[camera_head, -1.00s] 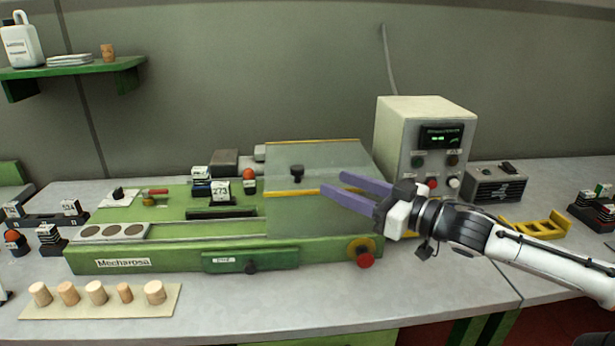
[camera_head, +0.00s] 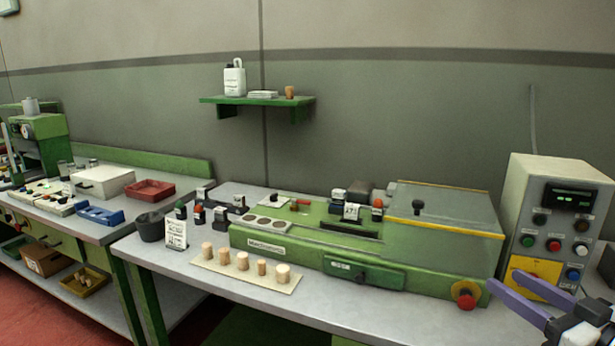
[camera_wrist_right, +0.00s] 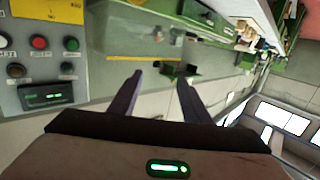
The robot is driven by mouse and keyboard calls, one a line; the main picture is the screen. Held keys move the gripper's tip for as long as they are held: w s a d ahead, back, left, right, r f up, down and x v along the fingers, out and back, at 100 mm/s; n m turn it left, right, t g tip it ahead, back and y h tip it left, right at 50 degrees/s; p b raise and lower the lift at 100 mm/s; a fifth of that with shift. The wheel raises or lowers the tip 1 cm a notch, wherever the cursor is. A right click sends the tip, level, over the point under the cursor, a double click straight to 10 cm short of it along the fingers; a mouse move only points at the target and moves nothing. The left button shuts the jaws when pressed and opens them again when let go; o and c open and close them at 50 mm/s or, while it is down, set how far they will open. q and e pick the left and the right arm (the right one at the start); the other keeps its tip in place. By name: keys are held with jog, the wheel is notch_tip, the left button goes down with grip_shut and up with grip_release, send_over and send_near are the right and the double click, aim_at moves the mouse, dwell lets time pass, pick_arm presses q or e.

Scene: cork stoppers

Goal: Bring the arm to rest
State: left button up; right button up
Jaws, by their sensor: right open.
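My right gripper (camera_head: 502,281) shows at the lower right edge of the head view, its two purple fingers apart with nothing between them. It appears in front of the control box (camera_head: 551,200), right of the green machine (camera_head: 300,243). Most of the right arm is out of frame. In the right wrist view the open fingers (camera_wrist_right: 160,77) also have nothing between them. Several cork stoppers stand on a pale board (camera_head: 222,268) in front of the machine. My left gripper is not in view.
The machine has a clear cover (camera_head: 445,215) and a red knob (camera_head: 465,300) at its right end. A dark cup (camera_head: 150,227) and a small sign (camera_head: 176,233) stand at the bench's left. Another bench (camera_head: 100,233) holds a red tray (camera_head: 149,190). The bench front is mostly clear.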

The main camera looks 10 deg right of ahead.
jog(key=s+a+f+m+g+h, duration=0.1)
jog(key=s+a+f+g+h, duration=0.2)
jog(key=f, duration=0.7)
jog(key=s+a+f+m+g+h, duration=0.1)
jog(key=s+f+g, duration=0.25)
jog(key=f, duration=0.55)
jog(key=s+a+f+n+g+y, duration=0.1)
jog(key=s+a+f+g, duration=0.25)
jog(key=s+a, duration=0.5)
jog(key=s+a+f+n+g+y, duration=0.25)
jog(key=s+a+f, duration=0.2)
jog(key=a, duration=0.65)
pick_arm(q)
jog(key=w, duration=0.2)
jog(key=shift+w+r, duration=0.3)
pick_arm(e)
jog(key=w+a+f+t, duration=0.1)
jog(key=a+f+t, duration=0.1)
jog(key=f, duration=0.3)
jog(key=w+a+f+t+y, duration=0.1)
jog(key=w+a+f+t, duration=0.1)
jog(key=f, duration=0.4)
jog(key=shift+a+f+m, duration=0.2)
jog(key=shift+a+m, duration=0.15)
jog(key=shift+m, duration=0.1)
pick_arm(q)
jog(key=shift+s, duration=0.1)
